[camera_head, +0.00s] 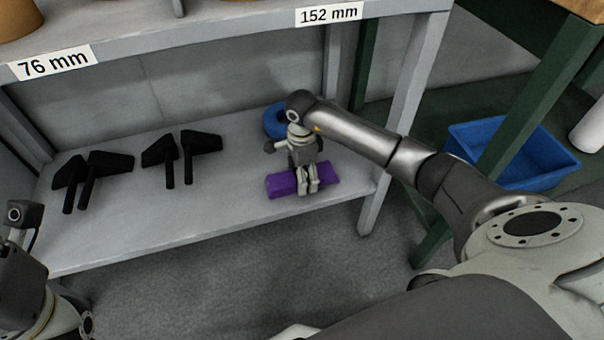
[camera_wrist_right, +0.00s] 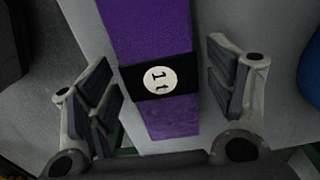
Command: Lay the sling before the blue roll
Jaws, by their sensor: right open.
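The sling is a purple folded strip (camera_head: 281,186) lying on the lower shelf near its front edge. In the right wrist view the sling (camera_wrist_right: 148,30) has a black band with a round white label. The blue roll (camera_head: 272,122) stands behind the sling, partly hidden by my right arm; its blue edge shows at the right of the wrist view (camera_wrist_right: 312,72). My right gripper (camera_head: 307,187) is above the sling, pointing down. In the wrist view its open fingers (camera_wrist_right: 162,85) are on either side of the band, with gaps visible. My left gripper is out of view.
Several black T-shaped pieces (camera_head: 106,164) lie on the lower shelf to the left. The upper shelf edge, with labels 76 mm (camera_head: 53,63) and 152 mm (camera_head: 329,14), runs above. A grey post (camera_head: 400,130) and a blue bin (camera_head: 540,178) are at the right.

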